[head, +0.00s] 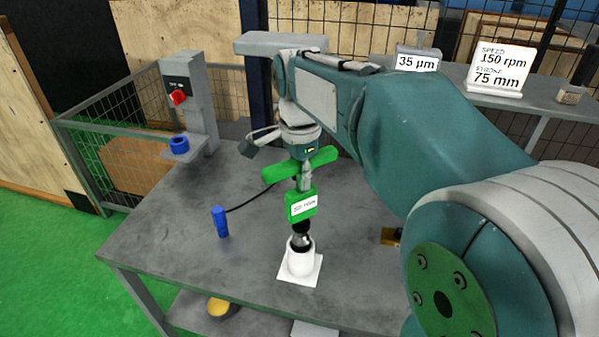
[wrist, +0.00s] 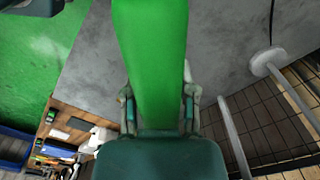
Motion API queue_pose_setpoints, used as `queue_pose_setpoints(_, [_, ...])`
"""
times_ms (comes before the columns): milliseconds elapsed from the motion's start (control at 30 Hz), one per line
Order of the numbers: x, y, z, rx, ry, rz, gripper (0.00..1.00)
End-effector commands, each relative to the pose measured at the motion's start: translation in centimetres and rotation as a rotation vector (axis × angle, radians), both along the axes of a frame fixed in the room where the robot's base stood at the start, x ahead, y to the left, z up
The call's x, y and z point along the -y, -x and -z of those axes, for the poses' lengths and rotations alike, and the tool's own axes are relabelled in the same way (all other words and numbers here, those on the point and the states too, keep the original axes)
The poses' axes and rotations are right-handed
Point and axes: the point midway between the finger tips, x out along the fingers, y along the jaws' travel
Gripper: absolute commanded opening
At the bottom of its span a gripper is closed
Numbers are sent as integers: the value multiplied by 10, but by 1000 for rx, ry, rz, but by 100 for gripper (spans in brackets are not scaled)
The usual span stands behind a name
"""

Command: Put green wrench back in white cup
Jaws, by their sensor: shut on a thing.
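The green wrench (head: 301,206) hangs upright from my gripper (head: 304,160). It has a green crossbar handle, a green block with a white label, and a dark lower end. My gripper is shut on the crossbar; in the wrist view the green bar (wrist: 152,60) fills the space between the two fingers (wrist: 158,105). The white cup (head: 300,262) stands on a white square base on the grey table, directly below the wrench. The dark lower end overlaps the cup's mouth; how far it is inside I cannot tell.
A blue cylinder (head: 220,222) with a black cable stands on the grey table (head: 165,245) to the left. A small brass-coloured block (head: 391,236) lies to the right, partly behind my arm. A post with a red switch (head: 178,97) and a blue ring (head: 179,145) stands at the back left.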

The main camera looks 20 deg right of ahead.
Motion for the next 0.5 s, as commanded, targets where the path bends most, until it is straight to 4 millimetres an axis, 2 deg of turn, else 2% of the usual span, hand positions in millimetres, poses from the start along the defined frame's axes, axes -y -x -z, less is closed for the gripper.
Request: queue_pose_setpoints(500, [0, 0, 10, 1, 0, 0, 0])
